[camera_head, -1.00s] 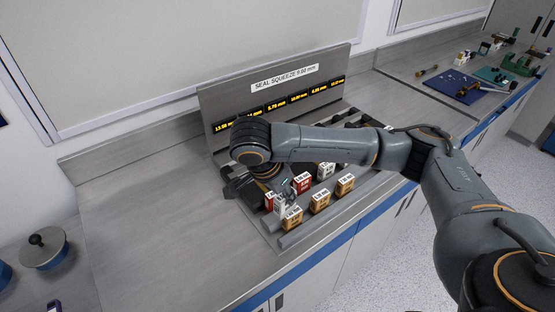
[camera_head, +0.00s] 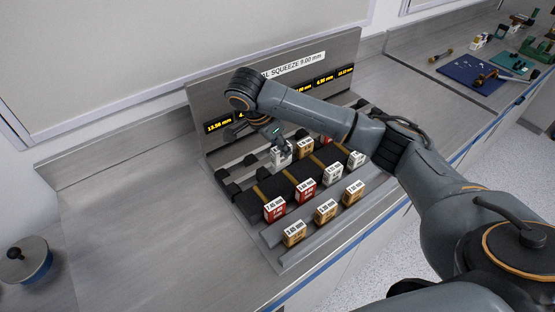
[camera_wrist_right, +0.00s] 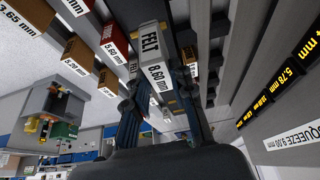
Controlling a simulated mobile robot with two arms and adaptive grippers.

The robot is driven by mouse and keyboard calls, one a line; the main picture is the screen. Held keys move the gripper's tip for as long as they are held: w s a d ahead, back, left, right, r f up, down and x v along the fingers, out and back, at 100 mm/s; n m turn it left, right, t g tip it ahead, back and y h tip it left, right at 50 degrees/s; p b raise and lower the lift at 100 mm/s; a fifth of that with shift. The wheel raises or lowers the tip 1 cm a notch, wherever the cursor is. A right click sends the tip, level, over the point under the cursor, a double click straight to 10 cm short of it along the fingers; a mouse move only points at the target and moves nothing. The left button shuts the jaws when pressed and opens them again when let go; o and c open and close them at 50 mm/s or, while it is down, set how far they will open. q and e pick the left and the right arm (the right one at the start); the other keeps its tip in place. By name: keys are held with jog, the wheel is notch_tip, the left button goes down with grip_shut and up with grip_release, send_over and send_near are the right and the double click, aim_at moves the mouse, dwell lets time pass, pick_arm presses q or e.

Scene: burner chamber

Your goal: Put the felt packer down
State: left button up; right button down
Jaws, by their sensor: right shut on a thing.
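The felt packer is a white block (camera_head: 281,155) with a black label. In the right wrist view it (camera_wrist_right: 156,62) reads FELT and 8.60 mm. My right gripper (camera_head: 274,136) is shut on it, above the rear part of the grey rack (camera_head: 275,236), near the display panel (camera_head: 222,101). In the right wrist view the dark fingers (camera_wrist_right: 160,88) flank the packer. Whether its underside touches the rack is hidden. My left gripper is not in view.
Red blocks (camera_head: 275,208), another white block (camera_head: 305,172) and tan blocks (camera_head: 294,233) stand in rows in front of the held packer. Dark slots with tan strips run beside them.

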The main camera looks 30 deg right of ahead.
jog(key=w+f, duration=0.1)
jog(key=f, duration=0.2)
jog(key=w+d+f, duration=0.1)
jog(key=w+f, duration=0.1)
jog(key=w+d+f, duration=0.1)
jog(key=w+f, duration=0.1)
jog(key=f, duration=0.1)
jog(key=shift+w+f, duration=0.15)
jog(key=shift+f, duration=0.15)
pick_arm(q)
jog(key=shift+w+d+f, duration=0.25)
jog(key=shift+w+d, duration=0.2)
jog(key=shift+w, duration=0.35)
pick_arm(e)
jog(key=shift+f, duration=0.4)
jog(key=shift+f, duration=0.1)
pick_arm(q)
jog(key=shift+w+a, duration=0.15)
pick_arm(e)
jog(key=c, duration=1.1)
grip_release()
jog(key=shift+c, duration=0.2)
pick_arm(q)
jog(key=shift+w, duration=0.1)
pick_arm(e)
jog(key=v, duration=1.2)
